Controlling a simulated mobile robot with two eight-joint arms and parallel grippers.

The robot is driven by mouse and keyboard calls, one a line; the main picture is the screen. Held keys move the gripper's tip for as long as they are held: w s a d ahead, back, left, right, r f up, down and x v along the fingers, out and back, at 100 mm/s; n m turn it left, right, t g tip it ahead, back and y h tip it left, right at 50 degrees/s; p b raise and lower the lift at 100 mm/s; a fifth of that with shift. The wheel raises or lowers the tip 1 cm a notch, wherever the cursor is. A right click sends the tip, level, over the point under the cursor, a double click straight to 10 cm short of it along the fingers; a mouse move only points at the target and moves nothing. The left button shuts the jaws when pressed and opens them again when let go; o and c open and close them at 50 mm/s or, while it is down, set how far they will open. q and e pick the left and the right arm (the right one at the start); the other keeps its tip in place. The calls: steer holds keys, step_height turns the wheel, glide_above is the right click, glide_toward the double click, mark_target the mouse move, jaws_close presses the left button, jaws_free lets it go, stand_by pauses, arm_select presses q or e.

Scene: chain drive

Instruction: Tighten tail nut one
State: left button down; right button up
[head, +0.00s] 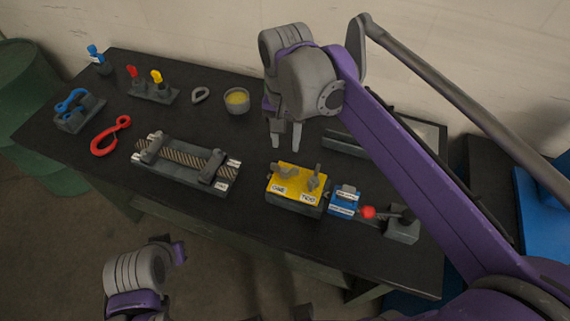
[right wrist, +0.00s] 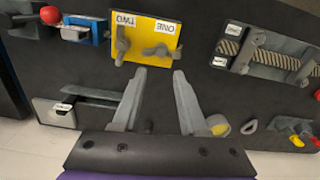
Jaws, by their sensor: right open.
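A yellow plate (head: 297,177) on a dark block carries the labels ONE and TWO. A grey wing nut by ONE (head: 284,170) sits at its left, and a second by TWO (head: 315,179) stands at its right. In the right wrist view, nut one (right wrist: 158,51) lies with its wings roughly sideways, and nut two (right wrist: 123,46) has its wings roughly along the picture's height. My right gripper (head: 285,143) is open and empty, pointing down behind the plate; in the wrist view its fingertips (right wrist: 165,75) lie short of the plate. My left arm shows at lower left, its fingers out of view.
A blue labelled block (head: 345,200) and a red-knobbed part (head: 368,212) stand right of the plate. A chain fixture (head: 185,160) lies left. A cup (head: 236,101), red tool (head: 110,136) and coloured-handled holders (head: 153,90) occupy the table's left and back.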

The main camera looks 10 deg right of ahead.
mark_target(284, 166)
steer(key=n, duration=0.6)
steer(key=f+n, duration=0.1)
steer(key=n, duration=1)
steer(key=shift+a+f+n+p, duration=0.1)
steer(key=shift+f+n+p, duration=0.1)
steer(key=shift+n+p, duration=0.2)
step_height(284, 166, down, 10)
steer(key=shift+r, duration=0.15)
jaws_close()
